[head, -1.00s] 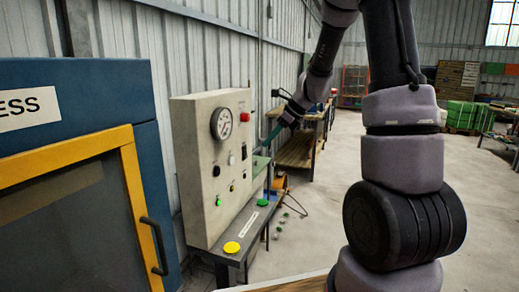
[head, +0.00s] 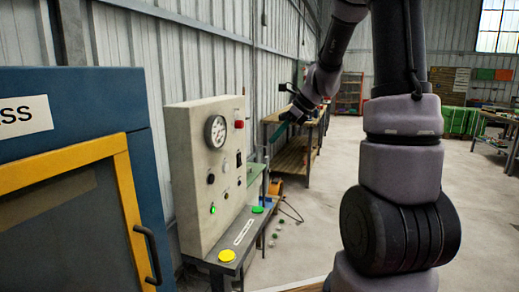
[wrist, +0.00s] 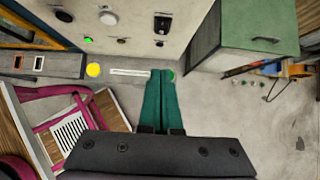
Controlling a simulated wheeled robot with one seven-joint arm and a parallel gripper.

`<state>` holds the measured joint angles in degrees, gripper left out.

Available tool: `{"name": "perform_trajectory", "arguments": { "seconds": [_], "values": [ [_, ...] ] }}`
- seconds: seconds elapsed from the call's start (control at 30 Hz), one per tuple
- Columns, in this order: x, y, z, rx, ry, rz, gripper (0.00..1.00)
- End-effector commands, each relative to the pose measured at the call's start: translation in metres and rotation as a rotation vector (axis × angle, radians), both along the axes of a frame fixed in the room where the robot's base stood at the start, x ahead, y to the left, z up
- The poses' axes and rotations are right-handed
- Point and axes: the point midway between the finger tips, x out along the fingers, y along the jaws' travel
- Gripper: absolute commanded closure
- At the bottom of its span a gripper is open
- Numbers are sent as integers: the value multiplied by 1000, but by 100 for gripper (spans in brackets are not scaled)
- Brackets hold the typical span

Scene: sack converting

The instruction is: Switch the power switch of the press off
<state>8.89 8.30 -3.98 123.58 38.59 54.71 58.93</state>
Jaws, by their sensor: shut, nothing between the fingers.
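The press's control panel (head: 190,185) is a pale upright box beside the blue press cabinet. A black rocker switch (head: 239,158) is on its face, below the red button (head: 239,124) and right of the gauge (head: 215,131). In the wrist view the switch (wrist: 161,24) is at the top, above the fingertips. I cannot tell its position. A green lamp (wrist: 87,40) on the panel is lit. My gripper (wrist: 161,71) has green fingers, pressed together and empty. In the head view my gripper (head: 274,138) is right of the panel, apart from it.
Below the panel a grey ledge holds a yellow button (head: 227,255) and a green one (head: 258,209). Open floor lies right.

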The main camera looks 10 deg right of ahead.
Motion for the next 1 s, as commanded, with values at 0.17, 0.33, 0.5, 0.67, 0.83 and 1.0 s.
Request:
{"name": "perform_trajectory", "arguments": {
  "seconds": [0.17, 0.33, 0.5, 0.67, 0.83, 1.0],
  "values": [
    [-1, -2, -5, 0, 0, -1, 100],
    [-2, -1, -6, 0, -1, 1, 100],
    [-1, -1, -6, 0, -1, 1, 100],
    [2, 4, -14, 1, 1, 2, 100],
    [12, 20, -38, 1, 3, 2, 100],
    [24, 39, -68, 2, 4, 2, 100]
  ]
}}
